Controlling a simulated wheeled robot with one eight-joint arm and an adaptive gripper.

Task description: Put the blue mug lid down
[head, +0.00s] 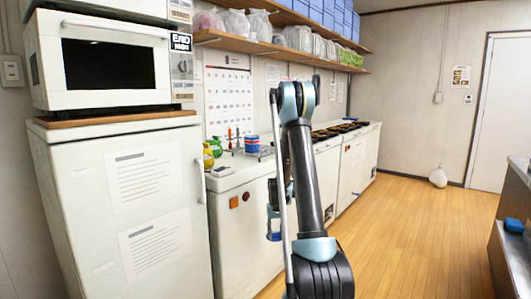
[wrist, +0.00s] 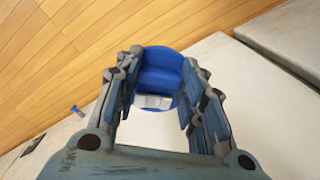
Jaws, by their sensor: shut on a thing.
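My gripper (wrist: 157,95) is shut on the blue mug lid (wrist: 160,66), which shows as a rounded blue piece between the two fingers in the wrist view. A pale, whitish patch shows at the lid's near side. In the head view my gripper (head: 273,212) is mostly hidden behind my arm, in front of the white counter-height cabinet. A small bit of blue at its lower end (head: 274,237) seems to be the lid. I cannot tell whether the lid touches anything.
A white cabinet (head: 240,225) holds a blue-and-red can (head: 252,144) and yellow and green bottles. Dark trays (head: 335,130) line the counters behind. A dark-sided counter with a blue item (head: 514,225) stands at right. The wooden floor (head: 410,240) between is clear.

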